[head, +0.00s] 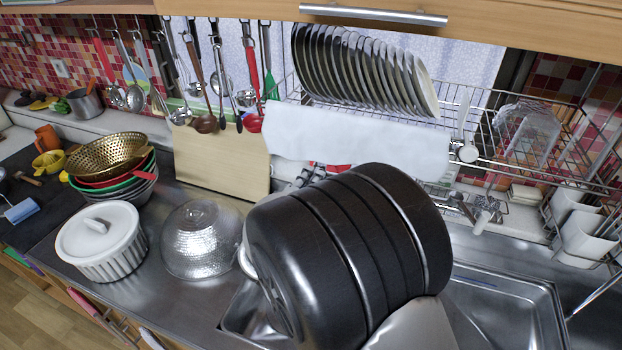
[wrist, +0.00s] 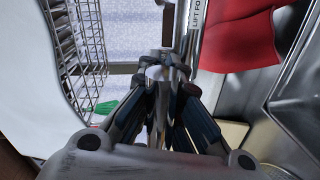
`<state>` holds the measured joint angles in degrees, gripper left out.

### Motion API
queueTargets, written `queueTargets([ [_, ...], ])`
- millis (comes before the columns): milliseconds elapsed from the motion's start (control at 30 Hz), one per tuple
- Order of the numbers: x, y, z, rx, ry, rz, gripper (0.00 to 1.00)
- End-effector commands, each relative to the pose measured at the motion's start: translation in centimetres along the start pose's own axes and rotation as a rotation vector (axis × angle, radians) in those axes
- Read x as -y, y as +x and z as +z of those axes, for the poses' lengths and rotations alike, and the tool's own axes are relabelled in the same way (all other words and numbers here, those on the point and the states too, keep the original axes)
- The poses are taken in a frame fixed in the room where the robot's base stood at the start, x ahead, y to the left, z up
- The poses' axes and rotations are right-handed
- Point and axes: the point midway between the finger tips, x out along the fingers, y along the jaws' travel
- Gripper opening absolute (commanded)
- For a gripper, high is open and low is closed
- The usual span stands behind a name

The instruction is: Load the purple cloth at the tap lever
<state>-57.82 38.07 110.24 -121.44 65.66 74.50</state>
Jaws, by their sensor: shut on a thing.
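My gripper (wrist: 160,72) is shut in the wrist view, its fingertips closed on a shiny metal piece that looks like part of the tap lever. A shiny bar (wrist: 192,28) lettered "LIFT FO" runs up beside the fingertips. In the head view my own dark arm hides the gripper and most of the tap area. Chrome tap-like parts (head: 484,218) show behind the sink, right of my arm. I cannot make out a purple cloth for certain; a small purple patch (head: 22,265) shows on the cabinet front at far left. A red cloth-like thing (wrist: 236,35) shows at upper right in the wrist view.
A dish rack (head: 520,170) with plates (head: 365,70) and a white cloth (head: 350,140) stands behind my arm. A sink (head: 510,300) lies to the right.

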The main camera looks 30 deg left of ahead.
Motion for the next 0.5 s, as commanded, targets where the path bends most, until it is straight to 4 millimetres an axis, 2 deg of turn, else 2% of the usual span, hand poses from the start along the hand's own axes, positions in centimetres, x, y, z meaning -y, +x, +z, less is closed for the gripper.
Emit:
queueTargets([
  [167,0.14,0.03,0.22,0.005,-0.001,0.000,0.00],
  [200,0.14,0.03,0.22,0.005,-0.001,0.000,0.07],
  [400,0.16,-0.05,0.22,0.005,-0.001,0.000,0.20],
  [500,0.22,-0.73,0.15,0.003,-0.002,-0.002,0.27],
])
